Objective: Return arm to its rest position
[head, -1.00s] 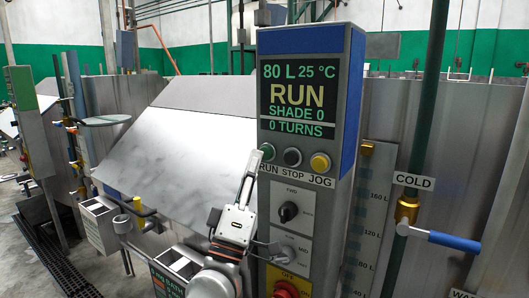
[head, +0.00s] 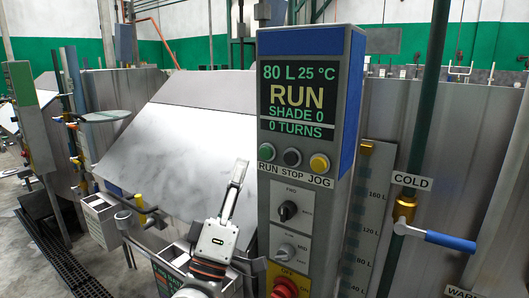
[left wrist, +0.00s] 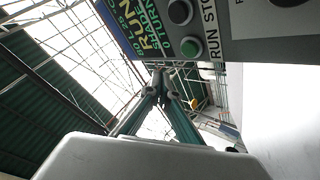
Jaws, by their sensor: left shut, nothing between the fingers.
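My left gripper (head: 241,165) is in the middle of the head view, its arm coming up from the bottom. Its fingers are shut and empty, pointing up and slightly right. It is left of the grey control panel (head: 267,205), below and left of the green RUN button (head: 266,151), with a gap in the picture. The screen (head: 299,100) reads RUN, 80 L, 25 °C, SHADE 0, 0 TURNS. In the left wrist view the fingertips (left wrist: 160,72) meet, and the green button (left wrist: 191,47) is above right of them. My right gripper is not in view.
A sloped metal drum cover (head: 175,140) stands behind my left gripper. Small grey bins (head: 100,213) are at lower left. A green pipe with a blue-handled valve (head: 450,240) marked COLD is at right. Open floor (head: 25,265) shows at far left.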

